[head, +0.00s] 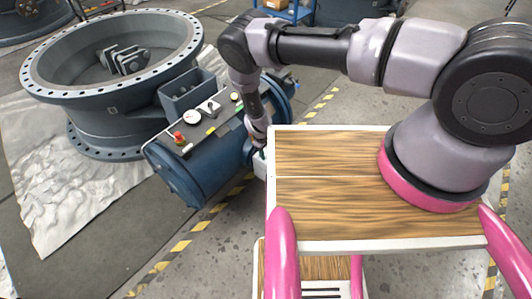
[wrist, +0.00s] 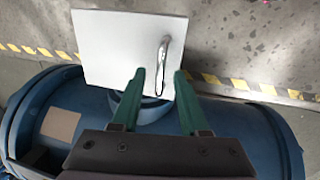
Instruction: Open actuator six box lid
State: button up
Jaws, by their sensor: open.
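A pale grey square lid (wrist: 110,45) with a curved metal handle (wrist: 164,52) fills the upper middle of the wrist view. It lies beside the blue cylindrical actuator (wrist: 225,115). My gripper (wrist: 160,73) is open, its two green fingertips over the lid on either side of the handle's lower end. I cannot tell how deep the fingers reach or whether they touch the handle. The blue actuator (head: 190,170) also shows in the head view, left of my arm. There, the fingers are mostly hidden, and only a sliver of the pale box (head: 260,164) shows. No number is readable.
A large flanged valve body (head: 110,70) stands at the left on crumpled sheeting (head: 60,190). A red button (head: 179,137) and a gauge (head: 192,117) sit on the actuator. Yellow-black floor tape (head: 208,216) runs past it. A blue rack (head: 285,12) stands at the back.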

jog(key=shift+f, duration=0.15)
grip_shut()
dwell(1.4)
